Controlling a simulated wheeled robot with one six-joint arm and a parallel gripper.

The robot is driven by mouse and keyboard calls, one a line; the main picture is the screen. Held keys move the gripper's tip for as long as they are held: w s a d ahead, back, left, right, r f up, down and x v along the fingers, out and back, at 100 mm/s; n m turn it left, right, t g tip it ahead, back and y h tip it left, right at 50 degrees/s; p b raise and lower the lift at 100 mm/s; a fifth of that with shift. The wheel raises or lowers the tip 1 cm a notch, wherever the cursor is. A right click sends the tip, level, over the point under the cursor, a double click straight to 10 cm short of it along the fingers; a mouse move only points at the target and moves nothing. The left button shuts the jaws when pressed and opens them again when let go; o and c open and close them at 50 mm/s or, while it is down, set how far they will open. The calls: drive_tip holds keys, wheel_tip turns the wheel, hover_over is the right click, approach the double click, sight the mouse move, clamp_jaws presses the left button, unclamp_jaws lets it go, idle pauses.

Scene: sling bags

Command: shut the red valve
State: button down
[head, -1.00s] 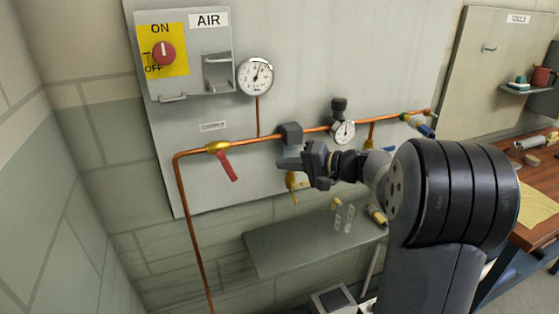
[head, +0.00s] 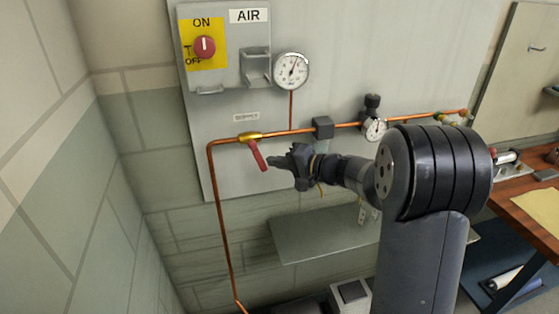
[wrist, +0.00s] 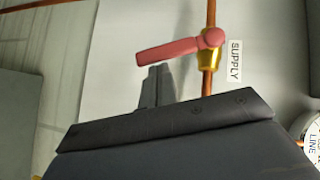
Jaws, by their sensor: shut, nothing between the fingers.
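The red valve handle (head: 258,155) hangs down and slightly right from a brass valve body (head: 249,136) on the copper pipe, under a SUPPLY label (head: 246,117). The handle lies at an angle across the pipe's line. In the wrist view the red handle (wrist: 180,47) reaches left from the brass body (wrist: 209,58), beside the SUPPLY label (wrist: 235,62). My gripper (head: 272,161) is shut and empty, with its fingertips close to the lower right side of the handle. In the wrist view its fingers (wrist: 156,85) point at the handle's middle. I cannot tell whether they touch it.
A red ON/OFF knob (head: 205,46) and a round gauge (head: 291,70) are above the pipe. A grey block (head: 323,127) and a smaller gauge (head: 375,129) sit along the pipe to the right. A grey shelf (head: 310,240) is below my gripper.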

drive_tip(key=shift+f+b, duration=0.15)
drive_tip(key=shift+b, duration=0.2)
drive_tip(key=a+f+m+y+b, duration=0.1)
drive_tip(key=b, duration=0.4)
drive_tip(key=m+y+b, duration=0.1)
drive_tip(key=b, duration=0.4)
drive_tip(key=shift+s+a+f+t, duration=0.2)
drive_tip(key=shift+a+f+t, duration=0.2)
drive_tip(key=shift+a+t+b, duration=0.1)
drive_tip(key=shift+t+b, duration=0.2)
drive_tip(key=shift+b, duration=0.4)
drive_tip(key=shift+r+m+y, duration=0.1)
drive_tip(key=shift+m+y, duration=0.2)
